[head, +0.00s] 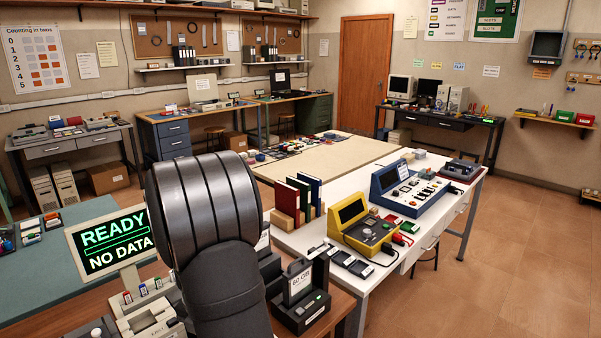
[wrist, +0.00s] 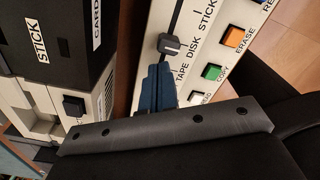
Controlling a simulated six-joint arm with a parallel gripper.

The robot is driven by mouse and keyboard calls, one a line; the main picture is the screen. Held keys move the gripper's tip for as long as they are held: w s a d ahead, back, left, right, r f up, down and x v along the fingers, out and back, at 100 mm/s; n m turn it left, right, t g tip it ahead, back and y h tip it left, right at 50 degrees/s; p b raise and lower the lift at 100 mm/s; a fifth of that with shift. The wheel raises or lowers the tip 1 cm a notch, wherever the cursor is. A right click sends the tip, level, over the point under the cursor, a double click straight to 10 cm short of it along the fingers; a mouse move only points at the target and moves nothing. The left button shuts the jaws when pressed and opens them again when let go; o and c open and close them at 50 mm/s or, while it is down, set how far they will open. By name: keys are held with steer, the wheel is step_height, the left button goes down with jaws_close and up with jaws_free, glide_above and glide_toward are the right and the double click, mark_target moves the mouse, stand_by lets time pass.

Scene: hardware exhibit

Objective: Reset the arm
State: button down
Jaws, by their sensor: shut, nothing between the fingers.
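My arm (head: 207,215), dark grey, fills the lower middle of the head view and hides what lies behind it; my gripper cannot be made out there. In the wrist view my gripper (wrist: 157,70) shows as two blue fingers, shut together and empty. Its tips are beside a white panel marked TAPE, DISK and STICK. A dark slider knob (wrist: 169,43) on that panel is just beyond the tips; I cannot tell whether they touch. A green COPY button (wrist: 211,72) and an orange ERASE button (wrist: 234,37) are to the right.
A black unit (wrist: 60,40) labelled STICK stands left of the fingers. A screen (head: 115,243) reads READY, NO DATA. A black holder (head: 300,312) stands right of my arm. A white table (head: 345,225) bears yellow (head: 362,232) and blue (head: 398,192) consoles. The floor at right is clear.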

steer(key=shift+s+a+r, duration=0.15)
steer(key=shift+s+a, duration=0.9)
steer(key=shift+r, duration=0.15)
steer(key=c, duration=1)
jaws_free()
steer(key=o, duration=0.4)
steer(key=shift+r, duration=0.15)
steer(key=o, duration=0.3)
steer(key=shift+d+r+m, duration=0.15)
steer(key=shift+r+m, duration=0.15)
steer(key=shift+m, duration=0.1)
steer(key=o, duration=0.3)
step_height(320, 180, up, 9)
steer(key=d+m, duration=0.3)
steer(key=m, duration=0.7)
steer(key=shift+s, duration=0.35)
steer(key=s+d+r+m, duration=0.3)
steer(key=d+r+m, duration=0.1)
steer(key=r+m, duration=0.75)
step_height(320, 180, down, 11)
steer(key=m, duration=0.1)
steer(key=shift+s+d+m, duration=0.2)
steer(key=shift+m, duration=0.15)
